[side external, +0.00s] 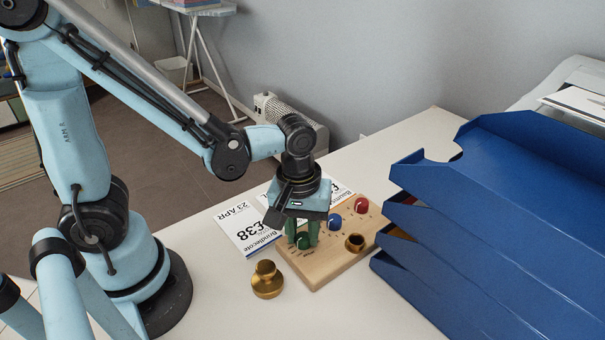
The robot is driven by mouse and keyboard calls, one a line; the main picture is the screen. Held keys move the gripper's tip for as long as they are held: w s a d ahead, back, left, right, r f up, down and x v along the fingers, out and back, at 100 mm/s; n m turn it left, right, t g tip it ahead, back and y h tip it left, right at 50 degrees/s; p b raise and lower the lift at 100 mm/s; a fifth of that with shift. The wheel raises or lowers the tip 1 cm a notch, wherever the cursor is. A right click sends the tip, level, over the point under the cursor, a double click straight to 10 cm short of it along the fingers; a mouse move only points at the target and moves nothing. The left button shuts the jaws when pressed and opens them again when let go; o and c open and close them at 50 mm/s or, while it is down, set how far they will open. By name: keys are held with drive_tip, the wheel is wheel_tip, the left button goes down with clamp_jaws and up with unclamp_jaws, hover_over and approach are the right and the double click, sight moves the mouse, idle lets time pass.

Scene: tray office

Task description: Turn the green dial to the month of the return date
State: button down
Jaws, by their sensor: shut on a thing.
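My gripper (302,234) points down over the near left end of a wooden dial board (322,263) on the white table. Its green fingers are shut on the green dial (303,241), one on each side. The dial's pointer and the month marks around it are too small or too covered to read. A blue dial (334,222) and a red dial (361,205) sit farther along the board. A paper ticket (246,229) lies behind the board, upside down in this view, and reads "Brindlecote", "£38" and "23 APR".
A brass knobbed weight (267,280) stands on the table left of the board. Stacked blue trays (480,240) rise close on the right. A second ticket (340,191) lies partly behind my gripper.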

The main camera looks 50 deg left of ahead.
sight(299, 235)
idle(0.5)
drive_tip(key=c, duration=0.8)
unclamp_jaws()
drive_tip(key=shift+r, duration=0.15)
drive_tip(key=shift+s+a+r, duration=0.1)
drive_tip(key=shift+r, duration=2.85)
drive_tip(key=shift+s+a+r, duration=0.1)
drive_tip(key=shift+r, duration=2.85)
drive_tip(key=a+m+t, duration=0.2)
drive_tip(key=w+a+f+m+t, duration=0.1)
drive_tip(key=a+m+t, duration=0.1)
drive_tip(key=a+m, duration=0.1)
drive_tip(key=w+a+m+t, duration=0.1)
drive_tip(key=a+m+t, duration=0.1)
drive_tip(key=m, duration=0.1)
drive_tip(key=shift+a+f+t, duration=0.15)
drive_tip(key=shift+t, duration=0.25)
